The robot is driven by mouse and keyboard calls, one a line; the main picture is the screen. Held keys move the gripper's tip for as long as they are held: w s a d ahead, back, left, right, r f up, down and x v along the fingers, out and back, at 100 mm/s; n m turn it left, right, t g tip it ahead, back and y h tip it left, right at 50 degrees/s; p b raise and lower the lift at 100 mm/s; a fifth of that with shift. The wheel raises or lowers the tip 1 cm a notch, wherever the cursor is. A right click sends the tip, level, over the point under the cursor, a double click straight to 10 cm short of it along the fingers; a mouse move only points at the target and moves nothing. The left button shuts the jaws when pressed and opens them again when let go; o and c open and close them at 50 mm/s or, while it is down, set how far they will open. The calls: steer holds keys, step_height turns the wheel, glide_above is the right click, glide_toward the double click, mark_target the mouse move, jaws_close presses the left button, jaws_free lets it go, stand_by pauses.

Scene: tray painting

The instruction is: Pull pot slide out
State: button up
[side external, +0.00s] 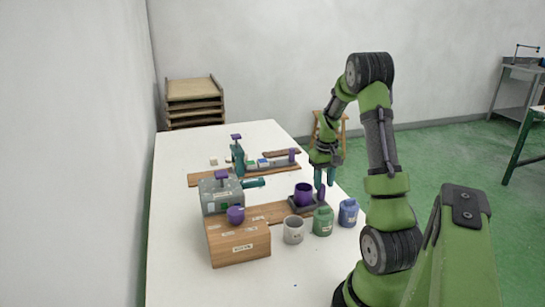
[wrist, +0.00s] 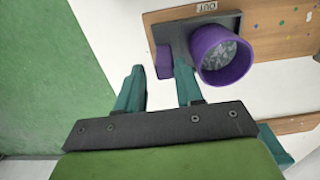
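The pot slide is a dark plate (side external: 307,205) carrying a purple pot (side external: 303,194), with a purple upright handle (side external: 321,194) on its right end. In the wrist view the slide plate (wrist: 178,32), the purple pot (wrist: 221,56) with grey speckled contents and the handle (wrist: 163,62) show at the top. My gripper (side external: 325,184) is above the handle, pointing down. In the wrist view its teal fingers (wrist: 160,72) are apart, with the handle showing between and just beyond their tips. I cannot tell whether either finger touches it.
The slide sits at the end of a wooden board (side external: 268,212); an OUT label (wrist: 207,6) shows on it. Grey (side external: 293,230), green (side external: 323,221) and blue (side external: 348,212) containers stand close in front. A wooden box (side external: 238,242) and a grey-green machine (side external: 221,194) stand left.

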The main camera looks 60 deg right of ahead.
step_height(320, 180, up, 14)
steer(key=shift+r, duration=0.25)
stand_by(0.3)
steer(key=w+a+r+t, duration=0.1)
steer(key=w+a+t, duration=0.15)
steer(key=a, duration=0.75)
steer(key=w+a+t, duration=0.1)
steer(key=w+a, duration=0.2)
steer(key=a, duration=0.6)
steer(key=s+a+r+n+t+y, duration=0.1)
steer(key=s+a+n+t, duration=0.1)
steer(key=a, duration=0.7)
steer(key=s+a+r+n+t+y, duration=0.1)
steer(key=s+a+n, duration=0.1)
steer(key=a, duration=0.8)
steer(key=shift+s+a+r+n+t, duration=0.2)
steer(key=shift+s+a+n+t, duration=0.15)
steer(key=shift+n, duration=0.15)
